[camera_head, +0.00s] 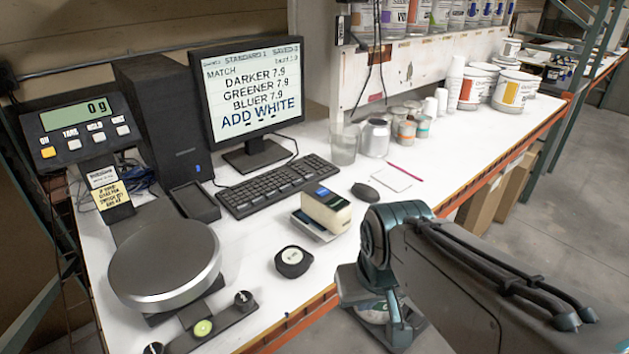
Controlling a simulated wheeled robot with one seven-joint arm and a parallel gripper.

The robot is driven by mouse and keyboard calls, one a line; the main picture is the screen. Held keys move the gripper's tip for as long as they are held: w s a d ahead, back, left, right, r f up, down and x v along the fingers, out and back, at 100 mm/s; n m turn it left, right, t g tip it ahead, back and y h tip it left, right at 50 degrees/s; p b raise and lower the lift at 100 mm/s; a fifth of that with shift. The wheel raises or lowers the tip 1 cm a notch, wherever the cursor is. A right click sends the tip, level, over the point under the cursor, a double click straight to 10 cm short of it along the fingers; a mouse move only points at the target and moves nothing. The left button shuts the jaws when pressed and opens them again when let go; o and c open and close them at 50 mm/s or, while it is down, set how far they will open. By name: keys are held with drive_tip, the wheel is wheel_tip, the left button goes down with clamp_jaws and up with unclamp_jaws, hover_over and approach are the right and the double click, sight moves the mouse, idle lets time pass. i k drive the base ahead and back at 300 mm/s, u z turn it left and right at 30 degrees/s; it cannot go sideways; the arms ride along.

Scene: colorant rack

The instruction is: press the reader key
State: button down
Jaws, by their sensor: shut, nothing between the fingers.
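The reader (327,211) looks like a small cream block with a dark top and a blue screen. It stands near the front edge of the white bench, right of the keyboard, partly on a flat pale base. Its key is too small to pick out here. My arm shows at the lower right, its teal and grey joint just right of the reader and apart from it in the picture. I cannot make out my gripper's fingers, and nothing is seen touching the reader.
A keyboard (278,186), mouse (365,193) and black round puck (293,261) lie around the reader. A scale with a round pan (165,255) stands left, and a monitor (250,92) behind. Cans and cups stand farther back. The bench strip between puck and reader is clear.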

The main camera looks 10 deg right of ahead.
sight(322, 191)
drive_tip(key=k, duration=1.3)
drive_tip(key=z, duration=0.65)
drive_tip(key=i, duration=1.1)
drive_tip(key=u, duration=0.6)
drive_tip(key=i, duration=0.5)
drive_tip(key=u, duration=0.45)
